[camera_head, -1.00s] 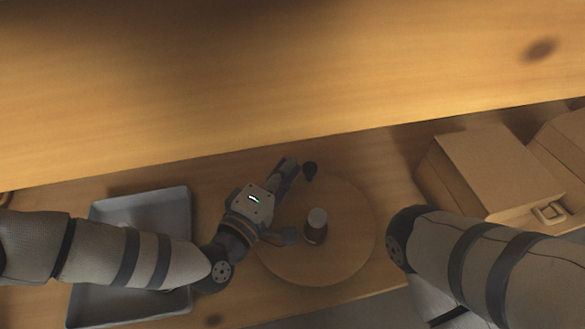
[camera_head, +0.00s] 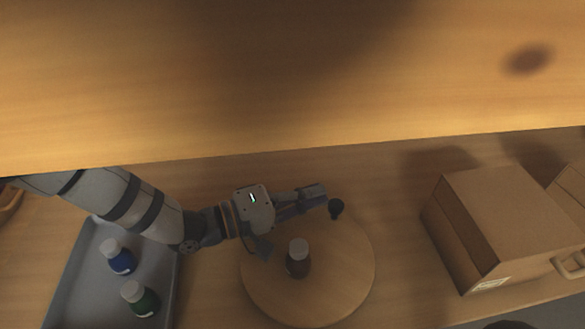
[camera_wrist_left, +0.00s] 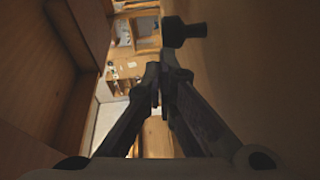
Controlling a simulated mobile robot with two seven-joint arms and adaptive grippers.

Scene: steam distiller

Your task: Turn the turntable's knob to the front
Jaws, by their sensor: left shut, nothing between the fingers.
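The round wooden turntable (camera_head: 340,275) lies on the table in the middle of the head view. Its dark knob (camera_head: 336,208) stands at the turntable's far right rim. A dark bottle with a grey cap (camera_head: 298,258) stands upright on the turntable. My left gripper (camera_head: 322,192) is shut and empty, its fingertips just left of the knob; I cannot tell whether they touch it. My right gripper is not in view.
A grey tray (camera_head: 72,262) at the left holds a blue bottle (camera_head: 119,257) and a green bottle (camera_head: 140,299). A cardboard box (camera_head: 495,225) stands at the right. A wooden shelf board (camera_head: 250,80) covers the far part. Table between turntable and box is clear.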

